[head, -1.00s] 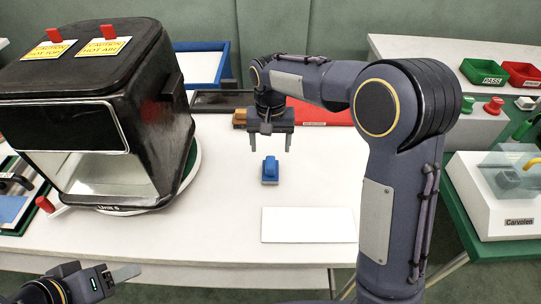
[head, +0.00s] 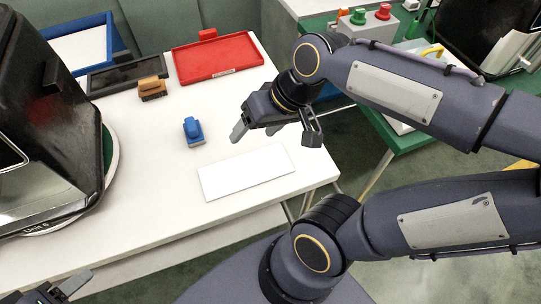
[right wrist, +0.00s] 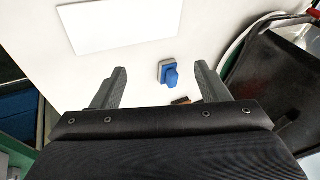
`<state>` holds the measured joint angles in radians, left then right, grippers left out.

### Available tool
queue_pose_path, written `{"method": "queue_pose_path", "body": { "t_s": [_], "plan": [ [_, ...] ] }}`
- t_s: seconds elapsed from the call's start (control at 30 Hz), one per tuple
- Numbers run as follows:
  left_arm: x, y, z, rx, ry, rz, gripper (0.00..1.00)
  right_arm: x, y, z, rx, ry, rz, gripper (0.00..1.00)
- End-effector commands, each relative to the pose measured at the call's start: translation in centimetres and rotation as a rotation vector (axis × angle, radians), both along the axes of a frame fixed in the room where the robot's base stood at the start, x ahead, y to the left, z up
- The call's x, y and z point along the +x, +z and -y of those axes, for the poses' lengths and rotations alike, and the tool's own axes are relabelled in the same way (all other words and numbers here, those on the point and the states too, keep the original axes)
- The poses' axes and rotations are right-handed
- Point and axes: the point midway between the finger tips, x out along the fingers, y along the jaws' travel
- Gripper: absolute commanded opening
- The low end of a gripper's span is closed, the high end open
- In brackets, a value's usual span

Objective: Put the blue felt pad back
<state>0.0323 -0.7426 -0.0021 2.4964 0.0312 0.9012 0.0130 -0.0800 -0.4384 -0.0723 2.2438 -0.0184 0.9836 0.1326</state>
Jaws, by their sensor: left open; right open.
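The blue felt pad (head: 193,130), a blue grip on a pale base, stands on the white table, behind and left of a blank white board (head: 246,172). It also shows in the right wrist view (right wrist: 168,73), between the fingers in the picture. My right gripper (head: 275,134) is open and empty, raised to the right of the pad and apart from it. My left gripper (head: 72,286) is open at the bottom left corner, far from the pad and partly cut off by the picture edge.
A brown-topped pad (head: 152,88) stands behind the blue one. A dark tray (head: 127,74), a red tray (head: 217,60) and a blue-rimmed tray (head: 84,73) lie at the back. A black fryer unit (head: 50,120) fills the left. The table is clear around the blue pad.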

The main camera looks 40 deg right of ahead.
Motion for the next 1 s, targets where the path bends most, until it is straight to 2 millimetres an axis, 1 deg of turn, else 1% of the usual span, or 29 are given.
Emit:
{"method": "queue_pose_path", "body": {
  "t_s": [0.03, 0.1, 0.2, 0.27, 0.37, 0.57, 0.63, 0.73, 1.0],
  "plan": [
    [0.0, 0.0, 0.0, 0.0, 0.0, 0.0, 0.57, -1.8, -0.5, -0.1, -0.002, -0.006, 0.042, 0.68],
    [0.0, 0.0, 0.0, 0.0, 0.0, 0.0, 0.57, -3.5, -1.3, -0.4, -0.01, -0.004, 0.086, 0.68],
    [0.0, 0.0, 0.0, 0.0, 0.0, 0.0, 0.57, -5.0, -2.2, -0.8, -0.022, -0.004, 0.124, 0.68],
    [0.0, 0.0, 0.0, 0.0, 0.0, 0.0, 0.57, -5.4, -2.6, -0.9, -0.029, -0.002, 0.138, 0.68],
    [0.0, 0.0, 0.0, 0.0, 0.0, 0.0, 0.57, -5.7, -2.8, -1.0, -0.032, -0.002, 0.147, 0.68],
    [0.0, 0.0, 0.0, 0.0, 0.0, 0.0, 0.57, -5.7, -2.8, -1.0, -0.032, -0.002, 0.146, 0.68],
    [0.0, 0.5, 0.0, 0.0, 0.0, 0.0, 0.57, -5.7, -2.3, -1.0, -0.031, -0.001, 0.146, 0.68],
    [0.0, 1.8, 0.0, 0.0, 0.0, 0.0, 0.57, -5.7, -1.0, -1.0, -0.031, -0.001, 0.146, 0.68],
    [0.0, 1.6, 0.0, 0.0, 0.0, 0.001, 0.57, -5.7, -1.2, -1.0, -0.031, -0.001, 0.146, 0.68]
  ]
}}
